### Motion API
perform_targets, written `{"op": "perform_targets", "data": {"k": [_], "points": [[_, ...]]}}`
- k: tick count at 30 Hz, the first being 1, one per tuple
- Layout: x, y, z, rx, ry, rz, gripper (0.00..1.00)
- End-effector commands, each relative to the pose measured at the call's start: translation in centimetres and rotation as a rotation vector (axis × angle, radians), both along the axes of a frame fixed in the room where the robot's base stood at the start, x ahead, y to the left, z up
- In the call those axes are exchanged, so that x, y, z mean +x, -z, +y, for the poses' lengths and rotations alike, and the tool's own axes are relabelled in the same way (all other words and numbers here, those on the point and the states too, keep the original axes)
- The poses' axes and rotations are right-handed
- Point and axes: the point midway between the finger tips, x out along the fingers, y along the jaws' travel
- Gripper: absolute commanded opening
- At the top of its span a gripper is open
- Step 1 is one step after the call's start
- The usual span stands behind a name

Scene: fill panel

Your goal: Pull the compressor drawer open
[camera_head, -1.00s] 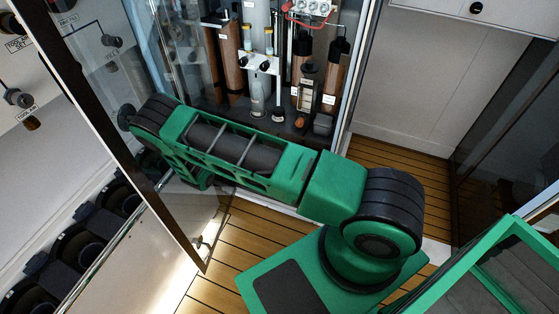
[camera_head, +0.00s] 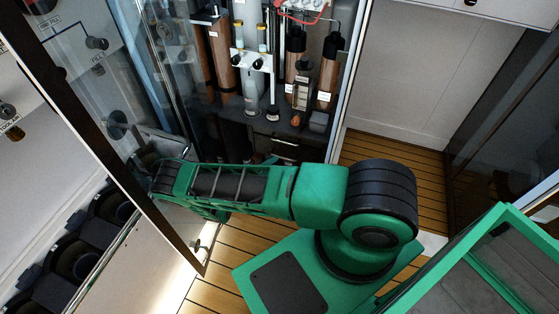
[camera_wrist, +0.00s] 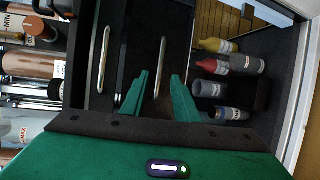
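In the wrist view, two dark drawer fronts lie side by side, each with a silver bar handle: one handle at the left (camera_wrist: 103,58) and one in the middle (camera_wrist: 160,66). I see no readable label naming the compressor drawer. My gripper (camera_wrist: 159,84) has its two green fingers spread apart. The middle handle shows between and just beyond the fingertips; I cannot tell whether they touch it. In the head view, my arm hides most of the gripper, and a dark drawer front with a light handle (camera_head: 285,143) shows below the cylinders.
Brown cylinders (camera_head: 328,70) and fittings fill the cabinet above the drawers. A glass door (camera_head: 75,100) stands open at the left. Yellow-, red- and grey-topped bottles (camera_wrist: 218,46) sit in a dark compartment right of the handles in the wrist view. Wooden floor (camera_head: 395,160) is clear at the right.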

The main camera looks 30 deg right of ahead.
Motion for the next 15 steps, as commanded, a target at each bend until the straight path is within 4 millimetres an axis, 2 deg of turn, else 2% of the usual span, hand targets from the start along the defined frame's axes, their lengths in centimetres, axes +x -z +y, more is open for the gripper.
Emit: {"op": "perform_targets", "data": {"k": [3,7,15], "points": [[0.5,0.4,-2.0,0.000,0.001,0.000,0.28],[1.0,0.7,-3.6,0.000,0.000,0.000,0.28],[1.4,0.9,-5.0,0.000,-0.002,0.000,0.28]]}}
